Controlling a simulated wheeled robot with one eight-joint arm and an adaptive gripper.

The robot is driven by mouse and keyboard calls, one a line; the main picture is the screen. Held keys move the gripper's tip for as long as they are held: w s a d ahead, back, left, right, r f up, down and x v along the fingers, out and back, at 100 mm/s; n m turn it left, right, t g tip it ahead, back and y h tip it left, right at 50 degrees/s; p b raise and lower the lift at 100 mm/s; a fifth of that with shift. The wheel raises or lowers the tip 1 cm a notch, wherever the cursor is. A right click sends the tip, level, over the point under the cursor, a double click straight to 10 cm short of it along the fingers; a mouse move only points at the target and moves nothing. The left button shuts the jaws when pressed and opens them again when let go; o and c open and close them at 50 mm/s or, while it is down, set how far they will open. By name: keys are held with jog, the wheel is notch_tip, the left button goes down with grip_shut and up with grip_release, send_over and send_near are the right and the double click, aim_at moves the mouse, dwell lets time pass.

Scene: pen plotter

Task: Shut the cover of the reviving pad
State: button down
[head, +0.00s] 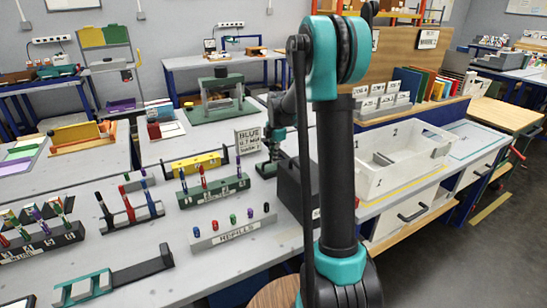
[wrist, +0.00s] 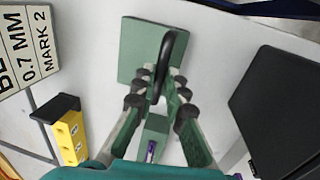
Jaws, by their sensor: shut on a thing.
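In the wrist view a flat green square plate (wrist: 138,42) lies beyond my fingertips, with a black loop handle (wrist: 177,42) in front of it. It looks like part of the reviving pad. My gripper (wrist: 160,85) is closed around the black loop, one finger on each side. A narrow green block with a purple strip (wrist: 152,150) shows between the fingers lower down. How far the cover is tilted cannot be told. In the head view my gripper (head: 268,165) is small, at the bench beyond the dark box, and the pad is mostly hidden there.
A dark box (wrist: 285,105) stands close on the right in the wrist view. A yellow rack (wrist: 68,135) and a "BLUE 0.7 MM" sign (wrist: 22,45) are on the left. Pen racks, including a green one (head: 213,192), stand nearby. A white tray (head: 400,165) is at the right.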

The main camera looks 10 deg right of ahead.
jog(key=shift+s+d+f, duration=0.1)
jog(key=shift+s+f, duration=0.15)
jog(key=shift+f, duration=0.05)
jog(key=c, duration=1.6)
grip_release()
jog(key=shift+r, duration=0.1)
jog(key=r, duration=0.4)
jog(key=s+r, duration=0.1)
jog(key=r, duration=0.6)
jog(key=shift+s+d+r, duration=0.25)
jog(key=shift+s+r, duration=0.05)
jog(key=shift+r, duration=0.05)
